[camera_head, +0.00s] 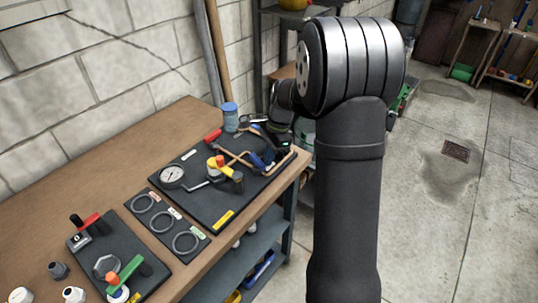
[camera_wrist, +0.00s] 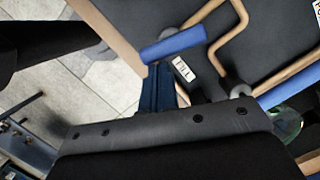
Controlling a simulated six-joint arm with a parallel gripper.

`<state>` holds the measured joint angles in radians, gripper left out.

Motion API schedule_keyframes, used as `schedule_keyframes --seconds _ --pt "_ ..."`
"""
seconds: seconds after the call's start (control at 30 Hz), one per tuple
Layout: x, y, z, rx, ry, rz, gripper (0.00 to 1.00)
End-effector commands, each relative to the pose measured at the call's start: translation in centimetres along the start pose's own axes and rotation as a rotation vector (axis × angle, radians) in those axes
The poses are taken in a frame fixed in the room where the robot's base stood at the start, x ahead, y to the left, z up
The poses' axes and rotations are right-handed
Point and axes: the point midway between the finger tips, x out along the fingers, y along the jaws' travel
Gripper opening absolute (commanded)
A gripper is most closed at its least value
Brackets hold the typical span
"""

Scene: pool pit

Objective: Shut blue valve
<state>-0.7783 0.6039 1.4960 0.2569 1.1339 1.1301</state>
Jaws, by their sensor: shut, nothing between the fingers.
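A blue valve handle (camera_wrist: 175,45) lies just beyond my gripper in the wrist view, beside a bent copper pipe (camera_wrist: 234,14). In the head view blue parts (camera_head: 262,161) show at the right end of the black pipe board (camera_head: 207,211). My gripper (camera_wrist: 158,70) is shut and empty, its dark fingers close to the blue handle; I cannot tell if they touch. A second blue bar (camera_wrist: 290,92) shows at the right in the wrist view.
The pipe board also holds a gauge (camera_head: 172,175), a red handle (camera_head: 213,136) and a yellow valve (camera_head: 216,167). A blue-lidded jar (camera_head: 230,117) stands behind. Nearer on the wooden bench (camera_head: 110,172) are a ring panel (camera_head: 168,220) and another valve board (camera_head: 128,238).

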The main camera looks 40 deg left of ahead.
Motion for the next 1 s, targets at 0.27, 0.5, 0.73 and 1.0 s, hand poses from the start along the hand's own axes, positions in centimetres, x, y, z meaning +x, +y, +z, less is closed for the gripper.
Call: schedule_keyframes --seconds 0.27,0.5,0.73,1.0 --pt "0.1 0.6 0.5 0.194 0.000 -0.049 0.00" --pt "0.2 1.0 0.9 0.358 0.000 -0.090 0.00" --pt "0.3 1.3 1.4 0.515 -0.001 -0.129 0.00" --pt "0.5 1.5 2.0 0.707 0.000 -0.178 0.00"
